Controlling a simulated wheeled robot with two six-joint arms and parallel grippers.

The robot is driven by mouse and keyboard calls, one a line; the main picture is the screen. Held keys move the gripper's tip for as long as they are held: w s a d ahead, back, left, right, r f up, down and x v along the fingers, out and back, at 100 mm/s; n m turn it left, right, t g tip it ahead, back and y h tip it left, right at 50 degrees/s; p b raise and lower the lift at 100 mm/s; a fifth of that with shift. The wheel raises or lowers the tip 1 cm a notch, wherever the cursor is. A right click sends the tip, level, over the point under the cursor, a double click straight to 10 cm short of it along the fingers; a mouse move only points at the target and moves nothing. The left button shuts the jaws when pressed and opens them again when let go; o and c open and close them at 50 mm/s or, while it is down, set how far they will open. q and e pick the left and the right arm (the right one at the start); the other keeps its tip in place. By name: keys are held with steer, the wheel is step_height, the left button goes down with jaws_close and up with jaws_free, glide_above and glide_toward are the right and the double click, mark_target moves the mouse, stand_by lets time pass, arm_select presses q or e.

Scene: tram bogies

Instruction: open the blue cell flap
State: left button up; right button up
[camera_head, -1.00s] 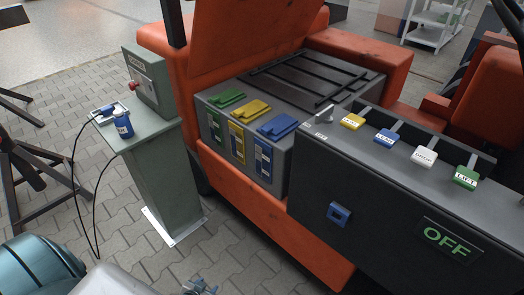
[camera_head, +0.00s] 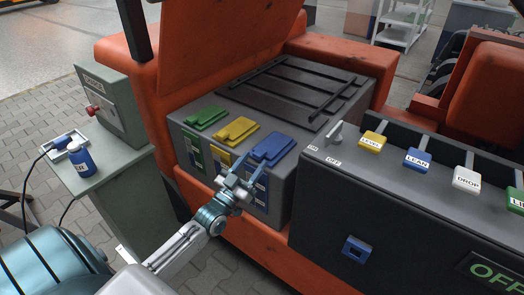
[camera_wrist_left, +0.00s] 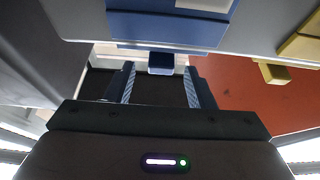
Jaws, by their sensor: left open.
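The blue cell flap (camera_head: 272,148) lies flat on top of the grey cell box (camera_head: 283,200), right of the yellow and green flaps. My left gripper (camera_head: 243,178) is open just in front of the blue flap's front edge, over the blue front panel, and partly hides it. In the left wrist view, blue parts (camera_wrist_left: 165,30) fill the top. A small blue tab (camera_wrist_left: 161,63) shows between and just beyond the two open fingers (camera_wrist_left: 160,85); contact cannot be told. My right gripper is out of view.
The yellow flap (camera_head: 232,132) and green flap (camera_head: 207,117) lie close to the left. The dark control panel (camera_head: 385,215) with labelled levers stands to the right. A raised orange cover (camera_head: 215,45) is behind. A grey pedestal (camera_head: 125,185) with a blue bottle (camera_head: 80,160) is at left.

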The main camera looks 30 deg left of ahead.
mark_target(256, 158)
arm_select(q)
steer(key=x, duration=0.4)
steer(key=shift+w+f, duration=0.1)
steer(key=shift+w+r+b, duration=0.3)
steer(key=shift+w, duration=0.35)
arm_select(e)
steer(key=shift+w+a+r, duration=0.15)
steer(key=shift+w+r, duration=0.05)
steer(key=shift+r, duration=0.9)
arm_select(q)
steer(key=shift+c, duration=0.4)
jaws_close()
